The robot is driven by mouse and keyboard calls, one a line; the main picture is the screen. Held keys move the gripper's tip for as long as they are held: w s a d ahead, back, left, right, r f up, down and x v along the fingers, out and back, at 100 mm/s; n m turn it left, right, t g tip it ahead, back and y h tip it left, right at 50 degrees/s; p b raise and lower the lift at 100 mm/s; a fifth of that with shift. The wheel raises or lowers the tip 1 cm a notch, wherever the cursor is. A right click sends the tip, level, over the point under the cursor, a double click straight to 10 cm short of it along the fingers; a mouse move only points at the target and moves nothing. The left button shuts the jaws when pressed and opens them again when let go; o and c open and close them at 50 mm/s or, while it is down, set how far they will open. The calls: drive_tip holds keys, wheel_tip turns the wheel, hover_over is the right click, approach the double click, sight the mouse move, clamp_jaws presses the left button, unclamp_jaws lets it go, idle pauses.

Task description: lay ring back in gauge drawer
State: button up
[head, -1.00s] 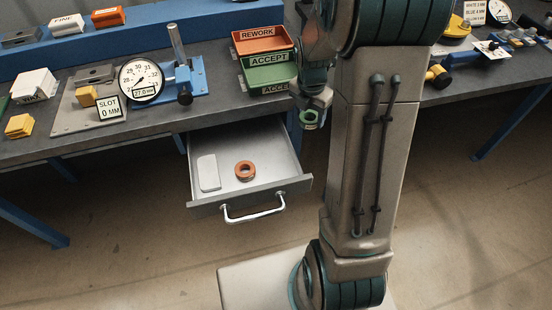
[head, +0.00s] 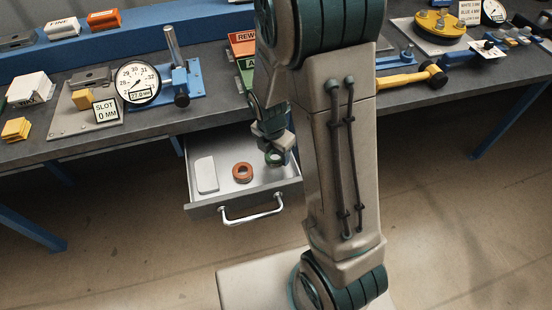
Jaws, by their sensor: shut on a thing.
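The gauge drawer (head: 205,207) is pulled open below the bench, with its silver handle toward the front. A copper-orange ring (head: 242,165) lies on its floor near the middle, and a pale flat block (head: 206,173) lies to its left. My gripper (head: 275,154) is at the drawer's right side, shut on a small dark green ring (head: 274,159). The green ring appears over the right part of the drawer. I cannot tell its exact height above the floor. My arm hides part of the drawer's back right corner.
A dial gauge (head: 138,82) on a stand and a "SLOT 0 MM" sign (head: 106,109) sit on the bench above. The REWORK bin (head: 241,46) and green bin are partly hidden by my arm. The bench edge overhangs the drawer's back.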

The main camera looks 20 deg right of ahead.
drive_tip(key=shift+f, duration=1.8)
drive_tip(key=shift+f, duration=0.15)
drive_tip(key=o, duration=0.9)
wheel_tip(320, 180, up, 13)
drive_tip(key=a, duration=0.2)
drive_tip(key=s+r+m, duration=0.3)
drive_tip(key=s+m, duration=0.1)
drive_tip(key=m, duration=0.4)
drive_tip(key=s+d+r+m+t, duration=0.1)
drive_tip(key=s+r+m, duration=0.2)
drive_tip(key=s+m, duration=0.2)
drive_tip(key=s+d+r+m+y, duration=0.1)
drive_tip(key=s+r+m, duration=0.3)
drive_tip(key=m, duration=0.8)
drive_tip(key=shift+s+d+r+t+p, duration=0.1)
drive_tip(key=shift+s+t+p, duration=0.25)
drive_tip(key=shift+t+p, duration=0.05)
